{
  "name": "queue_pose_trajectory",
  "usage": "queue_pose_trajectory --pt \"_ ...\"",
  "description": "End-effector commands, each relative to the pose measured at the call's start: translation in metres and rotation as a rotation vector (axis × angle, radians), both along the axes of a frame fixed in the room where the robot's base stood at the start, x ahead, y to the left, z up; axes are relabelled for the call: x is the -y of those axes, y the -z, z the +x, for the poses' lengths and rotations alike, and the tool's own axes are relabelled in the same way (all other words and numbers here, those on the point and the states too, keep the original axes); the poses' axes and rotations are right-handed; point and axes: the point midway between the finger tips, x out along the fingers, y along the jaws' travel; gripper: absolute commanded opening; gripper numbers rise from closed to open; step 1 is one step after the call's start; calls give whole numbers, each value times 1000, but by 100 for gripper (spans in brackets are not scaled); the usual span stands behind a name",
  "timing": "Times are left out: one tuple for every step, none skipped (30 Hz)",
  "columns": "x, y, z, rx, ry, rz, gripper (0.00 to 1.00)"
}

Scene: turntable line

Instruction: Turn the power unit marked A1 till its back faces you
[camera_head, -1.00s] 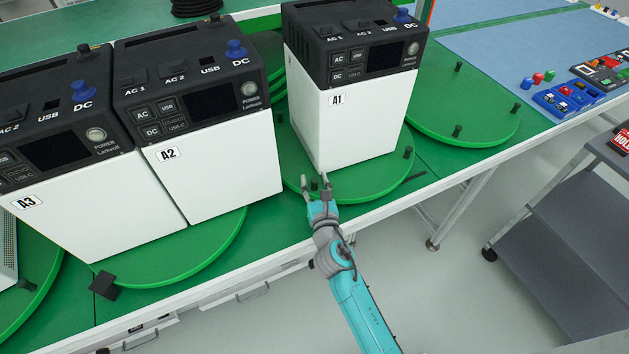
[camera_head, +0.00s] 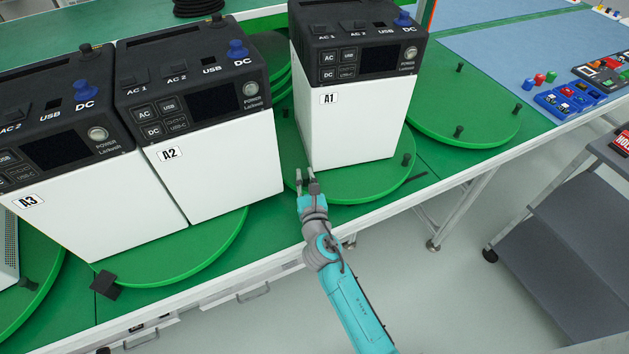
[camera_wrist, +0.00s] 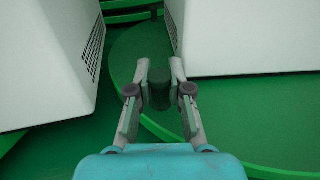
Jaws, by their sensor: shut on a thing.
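The power unit A1 (camera_head: 352,120) is a white box with a black top, standing upright on a green round turntable (camera_head: 365,188). Its front, with the screen, buttons and A1 label, faces me in the head view. My gripper (camera_head: 306,178) is at the turntable's near left edge, below the unit's lower left corner. In the wrist view my gripper (camera_wrist: 160,90) is shut around a dark upright peg (camera_wrist: 159,96) on the turntable. The unit's white wall (camera_wrist: 250,40) stands right of the fingers, apart from them.
Power unit A2 (camera_head: 215,165) stands close on the left, with A3 (camera_head: 75,205) beyond it. An empty turntable (camera_head: 480,115) with several pegs is at right. A grey cart (camera_head: 575,220) stands at the far right. Floor in front is clear.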

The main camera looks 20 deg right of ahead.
Motion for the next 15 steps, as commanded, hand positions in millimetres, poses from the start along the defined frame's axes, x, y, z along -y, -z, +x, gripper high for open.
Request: queue_pose_trajectory --pt "-7 -1 8 1 -4 0 0" --pt "-9 0 12 1 -3 0 0" --pt "-11 0 16 0 -2 0 0" --pt "-13 0 19 0 -2 0 0" --pt "-14 0 21 0 -1 0 0" --pt "-15 0 23 0 -1 0 0" --pt "-16 0 24 -1 -1 0 0" --pt "-16 1 24 -1 -1 0 0" --pt "-17 1 25 -1 -1 0 0" --pt "-17 1 25 -1 -1 0 0" --pt "-17 1 25 -1 -1 0 0" --pt "-17 1 24 -1 -1 0 0" --pt "-17 1 24 -1 -1 0 0" --pt "-17 1 24 -1 -1 0 0" --pt "-17 1 24 -1 -2 0 0"
